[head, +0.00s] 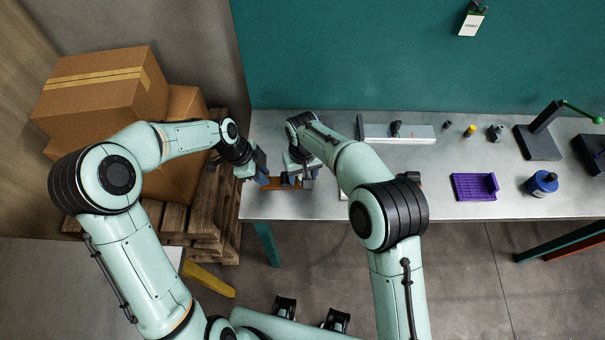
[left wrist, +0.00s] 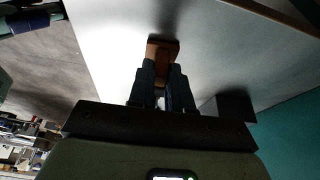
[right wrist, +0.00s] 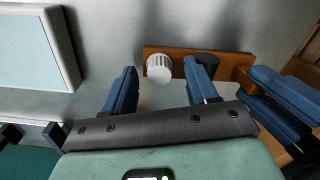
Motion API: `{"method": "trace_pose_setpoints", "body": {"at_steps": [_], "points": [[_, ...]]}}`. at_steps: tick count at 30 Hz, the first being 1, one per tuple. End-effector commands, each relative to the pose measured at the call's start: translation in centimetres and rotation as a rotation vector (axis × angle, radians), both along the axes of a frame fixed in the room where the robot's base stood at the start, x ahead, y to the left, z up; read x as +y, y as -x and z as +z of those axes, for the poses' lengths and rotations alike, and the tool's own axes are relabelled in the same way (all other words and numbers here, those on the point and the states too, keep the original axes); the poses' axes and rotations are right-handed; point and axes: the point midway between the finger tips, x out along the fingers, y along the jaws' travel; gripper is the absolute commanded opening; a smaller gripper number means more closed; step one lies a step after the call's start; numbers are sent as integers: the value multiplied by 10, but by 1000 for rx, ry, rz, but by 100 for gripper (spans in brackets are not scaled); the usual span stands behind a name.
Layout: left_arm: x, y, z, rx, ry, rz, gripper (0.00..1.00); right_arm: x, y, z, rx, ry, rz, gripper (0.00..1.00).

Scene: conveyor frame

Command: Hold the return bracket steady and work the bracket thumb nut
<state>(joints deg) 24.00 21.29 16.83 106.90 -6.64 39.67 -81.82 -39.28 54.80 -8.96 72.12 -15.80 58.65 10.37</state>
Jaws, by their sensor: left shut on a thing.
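The return bracket (head: 273,184) is an orange-brown bar near the left end of the grey bench; it also shows in the right wrist view (right wrist: 185,53) and left wrist view (left wrist: 168,46). My left gripper (head: 263,178) is shut on its left end; its blue fingers close on it in the left wrist view (left wrist: 163,70). The bracket thumb nut (right wrist: 159,68), white and ribbed, sits at the bracket's other end. My right gripper (right wrist: 160,80) is open, with its fingers apart on either side of the nut. A dark round part (right wrist: 207,58) on the bracket is partly hidden by a finger.
A white-framed panel (right wrist: 70,50) lies beside the bracket in the right wrist view. On the bench are a purple tray (head: 474,187), a blue container (head: 542,183) and several small parts. Cardboard boxes (head: 105,90) on a wooden pallet stand left of the bench.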

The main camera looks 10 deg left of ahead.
Motion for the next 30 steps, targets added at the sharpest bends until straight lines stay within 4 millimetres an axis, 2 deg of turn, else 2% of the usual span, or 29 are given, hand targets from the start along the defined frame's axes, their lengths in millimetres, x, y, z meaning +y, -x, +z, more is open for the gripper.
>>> {"method": "trace_pose_setpoints", "body": {"at_steps": [4, 7, 15, 21, 25, 30], "points": [[0, 0, 0, -1, 0, 0, 0, 0, 0, 4, -1, -1, 1, 58], [0, 0, 0, -1, 0, 1, 0, 0, -1, 15, -2, -1, 1, 58], [0, 0, 1, -1, 0, 2, 0, 0, -1, 72, -3, -3, 0, 58], [1, 0, 0, -1, 0, 2, 0, 0, -1, 106, -2, -2, 0, 58], [1, 0, 0, -1, 0, 2, 0, 0, -1, 117, -1, -2, 0, 58], [0, 0, 0, -1, 0, 1, 0, -1, 0, 121, 1, -1, 0, 58]]}}
